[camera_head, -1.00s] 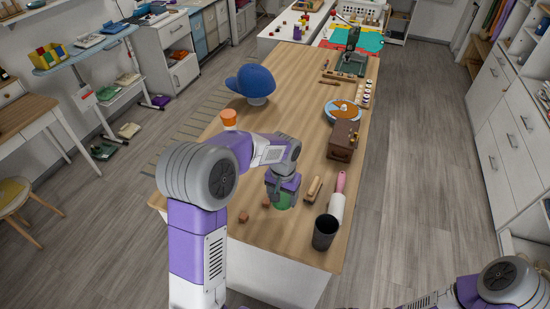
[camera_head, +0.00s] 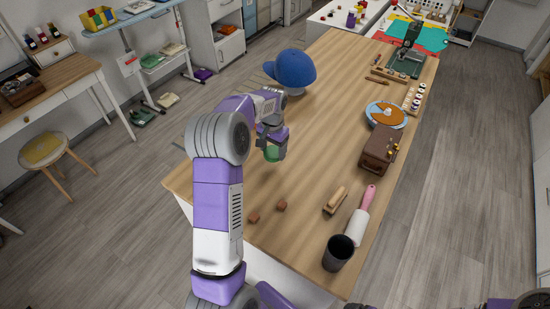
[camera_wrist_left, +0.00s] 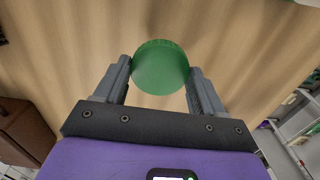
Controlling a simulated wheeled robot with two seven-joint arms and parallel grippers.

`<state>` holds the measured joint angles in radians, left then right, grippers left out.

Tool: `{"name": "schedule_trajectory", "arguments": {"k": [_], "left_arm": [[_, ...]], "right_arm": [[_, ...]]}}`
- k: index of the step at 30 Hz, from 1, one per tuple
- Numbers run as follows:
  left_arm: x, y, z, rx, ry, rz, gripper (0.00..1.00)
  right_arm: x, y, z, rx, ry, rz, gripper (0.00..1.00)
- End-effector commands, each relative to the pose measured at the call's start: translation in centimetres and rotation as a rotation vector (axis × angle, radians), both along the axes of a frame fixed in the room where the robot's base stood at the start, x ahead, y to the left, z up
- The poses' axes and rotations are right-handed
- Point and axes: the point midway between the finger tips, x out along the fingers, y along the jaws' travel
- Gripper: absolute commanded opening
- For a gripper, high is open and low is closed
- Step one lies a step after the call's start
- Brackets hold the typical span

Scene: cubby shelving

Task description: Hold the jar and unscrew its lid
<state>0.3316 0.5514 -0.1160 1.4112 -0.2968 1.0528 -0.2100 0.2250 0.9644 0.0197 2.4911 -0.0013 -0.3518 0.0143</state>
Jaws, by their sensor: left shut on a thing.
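The green jar (camera_head: 273,155) is in my left gripper (camera_head: 271,145), in front of the blue cap in the head view. Its body is partly hidden by the gripper, and I cannot tell whether it touches the table. In the left wrist view a round green lid with a ridged edge (camera_wrist_left: 160,68) sits between the two grey fingers of the left gripper (camera_wrist_left: 161,82). The fingers are closed around it. My right gripper does not show; only parts of my right arm are at the bottom right edge of the head view.
The table's middle is mostly clear.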

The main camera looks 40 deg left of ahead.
Motion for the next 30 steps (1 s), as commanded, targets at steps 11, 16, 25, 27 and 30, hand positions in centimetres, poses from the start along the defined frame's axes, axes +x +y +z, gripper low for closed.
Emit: {"name": "schedule_trajectory", "arguments": {"k": [11, 16, 25, 27, 30], "left_arm": [[0.0, 0.0, -4.6, 0.0, 0.001, -0.001, 0.33], [0.0, 0.0, -4.5, 0.0, 0.0, 0.0, 0.33], [0.0, 0.0, -4.8, 0.0, 0.001, 0.0, 0.92], [0.0, 0.0, -4.8, 0.0, 0.001, 0.0, 0.95], [0.0, 0.0, -4.8, 0.0, 0.001, 0.0, 0.95]], "right_arm": [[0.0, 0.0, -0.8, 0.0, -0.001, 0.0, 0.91], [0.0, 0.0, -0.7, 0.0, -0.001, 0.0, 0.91], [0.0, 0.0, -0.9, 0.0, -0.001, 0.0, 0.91], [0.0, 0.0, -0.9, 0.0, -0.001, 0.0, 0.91], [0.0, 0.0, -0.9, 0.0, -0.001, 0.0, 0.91]]}}
